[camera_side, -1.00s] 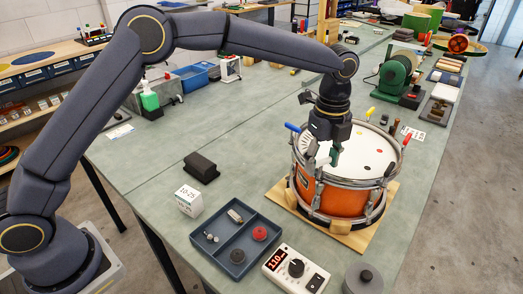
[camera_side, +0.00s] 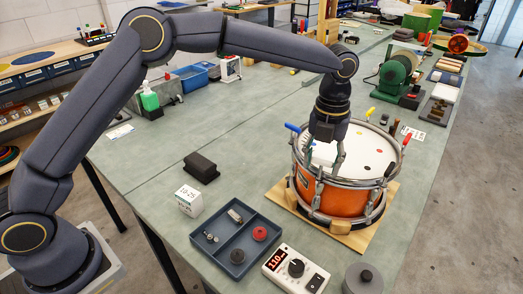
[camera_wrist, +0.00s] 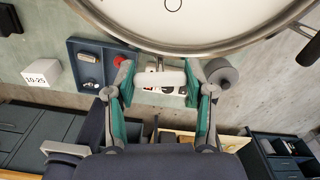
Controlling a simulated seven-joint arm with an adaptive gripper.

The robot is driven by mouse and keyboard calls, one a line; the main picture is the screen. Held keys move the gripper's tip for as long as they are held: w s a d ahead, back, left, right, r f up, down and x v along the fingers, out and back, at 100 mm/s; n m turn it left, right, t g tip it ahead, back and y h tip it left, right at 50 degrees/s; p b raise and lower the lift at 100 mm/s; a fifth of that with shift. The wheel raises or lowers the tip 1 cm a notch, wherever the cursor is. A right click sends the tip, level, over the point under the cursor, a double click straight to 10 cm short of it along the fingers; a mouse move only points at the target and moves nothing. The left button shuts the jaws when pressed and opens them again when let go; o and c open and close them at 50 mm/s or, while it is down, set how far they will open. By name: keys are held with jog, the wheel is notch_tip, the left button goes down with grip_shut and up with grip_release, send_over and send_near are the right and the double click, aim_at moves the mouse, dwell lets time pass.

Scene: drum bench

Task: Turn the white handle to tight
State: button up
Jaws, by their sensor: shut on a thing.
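The drum (camera_side: 335,197), with orange shell and white head, stands on a wooden board (camera_side: 350,238). The white handle (camera_wrist: 160,78) is a rounded bar at the drum's rim, lying crosswise between my fingertips in the wrist view; in the side view it is mostly hidden by my fingers. My gripper (camera_side: 325,170) points down at the near left rim and is shut on the white handle. In the wrist view its green-padded fingers (camera_wrist: 160,82) stand at either end of the bar. Any tight mark cannot be made out.
Blue (camera_side: 293,127), yellow (camera_side: 371,112) and red (camera_side: 406,140) handles stand around the rim. A grey tray (camera_side: 237,237), a meter with a red display (camera_side: 296,268) and a grey cylinder (camera_side: 363,280) lie in front.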

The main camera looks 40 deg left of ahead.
aim_at(323, 160)
jog(key=shift+m, duration=0.9)
jog(key=o, duration=1.2)
jog(key=shift+c, duration=0.2)
jog(key=shift+r, duration=0.1)
notch_tip(323, 160, up, 12)
jog(key=shift+a, duration=0.1)
